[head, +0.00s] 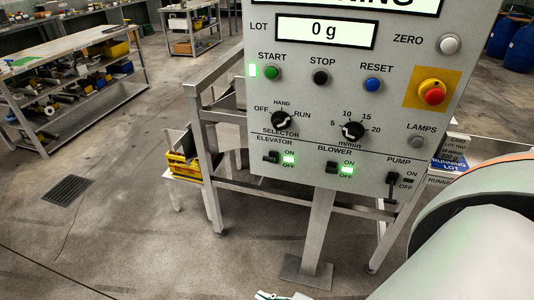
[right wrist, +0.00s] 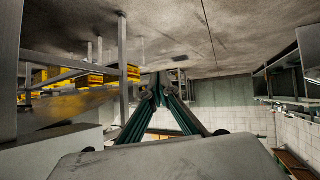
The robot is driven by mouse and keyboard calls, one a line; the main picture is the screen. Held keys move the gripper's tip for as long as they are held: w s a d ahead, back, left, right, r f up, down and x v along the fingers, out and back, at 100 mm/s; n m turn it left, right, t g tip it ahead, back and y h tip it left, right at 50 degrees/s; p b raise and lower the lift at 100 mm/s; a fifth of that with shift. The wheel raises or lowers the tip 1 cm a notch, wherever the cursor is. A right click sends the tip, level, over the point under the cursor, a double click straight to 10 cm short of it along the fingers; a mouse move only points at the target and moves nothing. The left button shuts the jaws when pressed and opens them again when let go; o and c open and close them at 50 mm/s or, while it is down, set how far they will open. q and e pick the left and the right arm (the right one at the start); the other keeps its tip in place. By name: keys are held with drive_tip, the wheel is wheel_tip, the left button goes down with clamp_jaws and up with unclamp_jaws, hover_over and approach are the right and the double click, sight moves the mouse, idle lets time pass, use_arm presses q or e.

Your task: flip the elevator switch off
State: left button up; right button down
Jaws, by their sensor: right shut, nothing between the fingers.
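The elevator switch (head: 270,157) is a small black toggle low on the left of the grey control panel (head: 400,60). Its ON and OFF labels stand to its right, and the green lamp (head: 288,159) between them is lit. Only a small part of my right gripper (head: 284,296) shows at the bottom edge of the head view, below the panel and well apart from the switch. In the right wrist view its dark green fingers (right wrist: 160,88) meet at the tips with nothing between them. The switch is not seen in that view. My left gripper is out of view.
The blower switch (head: 332,168) beside it also has a lit green lamp. The pump lever (head: 391,188) points down. A red emergency button (head: 432,92) sits at the right. The panel's post (head: 318,225) and a metal frame (head: 205,150) stand below and left. The floor left is open.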

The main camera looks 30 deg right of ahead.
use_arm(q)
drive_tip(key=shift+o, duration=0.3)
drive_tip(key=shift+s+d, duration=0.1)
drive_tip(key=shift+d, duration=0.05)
use_arm(e)
drive_tip(key=shift+s+d+f, duration=0.1)
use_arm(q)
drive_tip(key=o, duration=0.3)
use_arm(e)
drive_tip(key=w+d+r+p, duration=0.4)
drive_tip(key=w+d+r, duration=0.9)
drive_tip(key=d+r, duration=0.25)
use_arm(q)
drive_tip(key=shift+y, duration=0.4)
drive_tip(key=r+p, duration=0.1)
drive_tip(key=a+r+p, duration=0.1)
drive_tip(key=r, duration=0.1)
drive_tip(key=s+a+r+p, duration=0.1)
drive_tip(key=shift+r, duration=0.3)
use_arm(e)
drive_tip(key=w+d+r+n, duration=0.1)
drive_tip(key=d+r+n, duration=0.1)
drive_tip(key=r, duration=1)
drive_tip(key=w+d+r+n+g, duration=0.1)
drive_tip(key=d+r+n, duration=0.1)
drive_tip(key=r, duration=1)
drive_tip(key=shift+r+n+g+y, duration=0.2)
drive_tip(key=shift+n+g+y, duration=0.15)
drive_tip(key=shift+n, duration=0.45)
